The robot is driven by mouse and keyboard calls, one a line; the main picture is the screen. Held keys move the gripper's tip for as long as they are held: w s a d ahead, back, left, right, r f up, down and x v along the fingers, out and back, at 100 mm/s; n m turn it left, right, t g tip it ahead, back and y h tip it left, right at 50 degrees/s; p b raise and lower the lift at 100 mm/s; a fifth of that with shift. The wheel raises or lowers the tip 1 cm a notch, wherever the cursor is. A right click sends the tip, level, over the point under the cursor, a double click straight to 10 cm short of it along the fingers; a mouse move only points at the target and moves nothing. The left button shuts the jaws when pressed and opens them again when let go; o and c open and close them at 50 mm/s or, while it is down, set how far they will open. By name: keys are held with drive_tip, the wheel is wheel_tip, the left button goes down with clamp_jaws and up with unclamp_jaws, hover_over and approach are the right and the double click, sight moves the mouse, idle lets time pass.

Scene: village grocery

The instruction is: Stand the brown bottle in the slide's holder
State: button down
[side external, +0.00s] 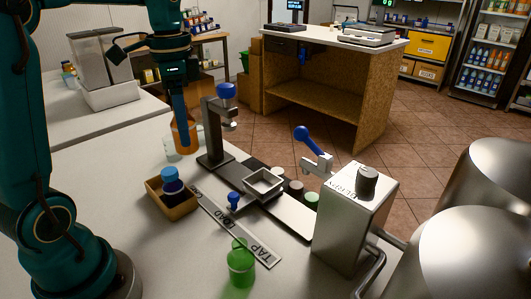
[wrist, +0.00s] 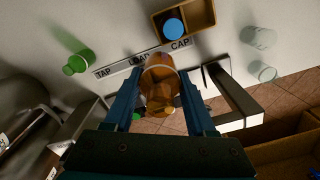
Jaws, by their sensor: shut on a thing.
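My gripper (side external: 181,98) is shut on the brown bottle (side external: 184,134), which hangs below it, roughly upright, left of the capping post (side external: 210,150). In the wrist view the bottle (wrist: 158,72) sits between my two fingers. The slide's holder (side external: 265,181), a small square metal frame, is on the dark rail to the right of the post, and it looks empty. It is apart from the bottle. I cannot make out the holder in the wrist view. A strip marked TAP, LOAD, CAP (side external: 228,222) lies along the slide, with a blue knob (side external: 234,198) near LOAD.
A wooden box (side external: 177,210) holds a blue-capped item (side external: 171,182) left of the strip. A green bottle (side external: 241,264) stands in front. Clear glasses (wrist: 259,37) stand near the bottle. A steel tap box (side external: 352,222) with a blue-handled tap (side external: 312,148) is to the right.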

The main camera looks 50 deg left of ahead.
drive_tip(key=w+d+f+m, duration=0.1)
drive_tip(key=w+d+m, duration=0.2)
drive_tip(key=w+m, duration=0.75)
drive_tip(key=shift+w+d+f, duration=0.5)
drive_tip(key=shift+d+f, duration=0.1)
drive_tip(key=shift+f, duration=1.3)
drive_tip(key=shift+w+d+f, duration=0.5)
drive_tip(key=shift+d+f, duration=0.15)
drive_tip(key=shift+f, duration=1.25)
drive_tip(key=shift+w+d+f, duration=0.5)
drive_tip(key=shift+d+f, duration=0.1)
drive_tip(key=shift+f, duration=1.3)
drive_tip(key=shift+f, duration=0.45)
unclamp_jaws()
drive_tip(key=shift+r, duration=0.1)
wheel_tip(320, 180, up, 8)
